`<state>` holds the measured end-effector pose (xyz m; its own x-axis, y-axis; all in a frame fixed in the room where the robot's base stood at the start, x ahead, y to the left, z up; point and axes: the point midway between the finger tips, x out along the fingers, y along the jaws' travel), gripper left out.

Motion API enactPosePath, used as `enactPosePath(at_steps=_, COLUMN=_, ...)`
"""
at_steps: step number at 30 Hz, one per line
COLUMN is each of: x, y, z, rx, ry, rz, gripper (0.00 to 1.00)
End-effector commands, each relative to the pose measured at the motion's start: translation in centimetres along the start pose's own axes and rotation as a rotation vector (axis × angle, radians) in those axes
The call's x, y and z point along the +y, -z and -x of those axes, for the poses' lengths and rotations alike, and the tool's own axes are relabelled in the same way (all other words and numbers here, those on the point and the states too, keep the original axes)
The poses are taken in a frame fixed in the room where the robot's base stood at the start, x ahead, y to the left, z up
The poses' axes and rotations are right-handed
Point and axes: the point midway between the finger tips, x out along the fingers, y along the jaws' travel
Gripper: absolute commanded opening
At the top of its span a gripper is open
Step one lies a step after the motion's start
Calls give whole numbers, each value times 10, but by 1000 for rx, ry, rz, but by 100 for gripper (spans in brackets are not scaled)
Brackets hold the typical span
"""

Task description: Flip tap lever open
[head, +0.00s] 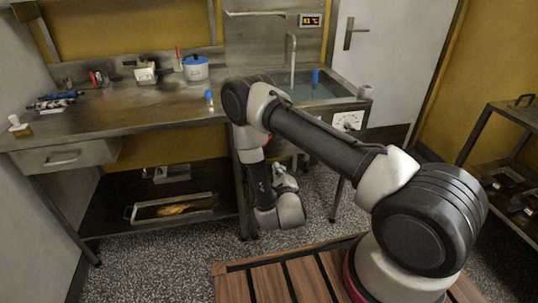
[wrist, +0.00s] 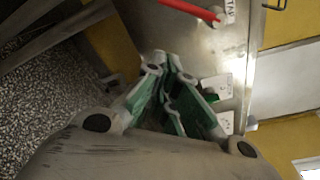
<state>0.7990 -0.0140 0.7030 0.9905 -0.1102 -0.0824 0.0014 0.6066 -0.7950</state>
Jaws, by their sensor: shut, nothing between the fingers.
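A red lever (wrist: 190,9), which looks like the tap lever, enters from the top edge of the wrist view and points toward a small lettered white tag (wrist: 230,11) on a metal panel. The tap body under it is out of that view. My gripper (wrist: 165,62) has green-padded fingers drawn together with nothing between them. Its tips are below the lever in the picture, apart from it. In the head view my gripper (head: 284,180) is low in front of the sink unit, partly hidden by my arm, and the lever is not clear there.
The sink (head: 320,92) holds water and has a tall spout (head: 291,58). A dial plate (head: 348,121) is on its front. The steel counter (head: 130,112) extends left, with a shelf tray (head: 172,208) below. A dark rack (head: 510,150) stands at right. Speckled floor is open between.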

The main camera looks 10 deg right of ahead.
Motion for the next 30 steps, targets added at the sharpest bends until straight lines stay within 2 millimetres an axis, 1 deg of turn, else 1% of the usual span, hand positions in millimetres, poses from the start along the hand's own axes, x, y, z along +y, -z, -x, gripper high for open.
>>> enactPosePath(at_steps=7, x=0, y=0, z=-2, rx=1, ry=0, rz=2, gripper=0)
enactPosePath(at_steps=11, x=0, y=1, z=-12, rx=3, ry=2, rz=1, gripper=0)
enactPosePath(at_steps=14, x=-1, y=1, z=-28, rx=2, ry=4, rz=1, gripper=0)
enactPosePath(at_steps=24, x=-1, y=1, z=-100, rx=2, ry=2, rz=2, gripper=0)
enactPosePath(at_steps=25, x=0, y=-2, z=-103, rx=1, ry=2, rz=2, gripper=0)
enactPosePath(at_steps=27, x=0, y=-16, z=-96, rx=-2, ry=-2, rz=3, gripper=0)
enactPosePath(at_steps=30, x=1, y=-27, z=-92, rx=0, ry=-2, rz=4, gripper=0)
